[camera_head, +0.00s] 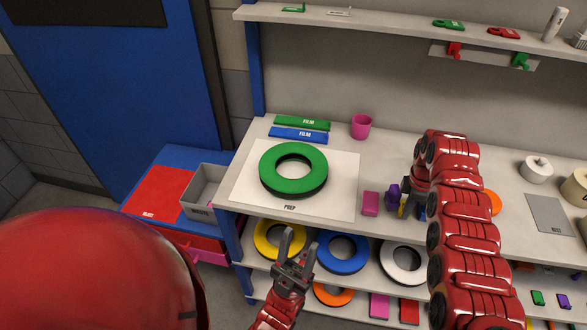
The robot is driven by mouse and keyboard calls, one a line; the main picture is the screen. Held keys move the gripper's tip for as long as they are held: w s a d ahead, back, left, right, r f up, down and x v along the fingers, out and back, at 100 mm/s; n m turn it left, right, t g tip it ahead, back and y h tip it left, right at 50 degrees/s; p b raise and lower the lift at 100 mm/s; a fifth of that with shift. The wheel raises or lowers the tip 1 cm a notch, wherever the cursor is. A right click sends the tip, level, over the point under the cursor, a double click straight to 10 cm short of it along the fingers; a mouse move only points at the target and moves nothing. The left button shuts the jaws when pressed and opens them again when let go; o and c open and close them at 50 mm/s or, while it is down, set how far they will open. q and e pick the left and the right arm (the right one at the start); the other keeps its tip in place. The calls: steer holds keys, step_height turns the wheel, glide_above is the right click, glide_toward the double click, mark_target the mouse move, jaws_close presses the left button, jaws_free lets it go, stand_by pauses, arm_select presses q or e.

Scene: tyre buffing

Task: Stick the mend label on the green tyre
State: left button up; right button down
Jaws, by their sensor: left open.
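The green tyre (293,183) lies flat on the white PREP sheet (342,187) on the bench. I cannot pick out a mend label in this view. My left gripper (298,241) is open and empty, in front of the bench edge and nearer to me than the tyre. My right gripper (408,208) points down at the bench, right of the sheet, by a purple piece (393,194) and a small yellow piece (403,206). Its fingers are partly hidden, and whether it holds anything is unclear.
Green and blue FILM strips (302,123) and a pink cup (361,126) stand behind the sheet. A pink block (370,204) lies right of it. A grey bin (203,190) stands left. Several tyres lie on the shelf below. A grey mat (549,214) lies at the right.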

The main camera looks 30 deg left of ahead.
steer(key=shift+s+d+r+p, duration=0.1)
steer(key=shift+s+r+p, duration=0.05)
steer(key=shift+r+p, duration=0.4)
steer(key=shift+s+r+p, duration=0.15)
steer(key=shift+r+p, duration=0.3)
steer(key=shift+p, duration=0.2)
steer(key=shift+r, duration=0.1)
stand_by(0.4)
steer(key=shift+r, duration=2.4)
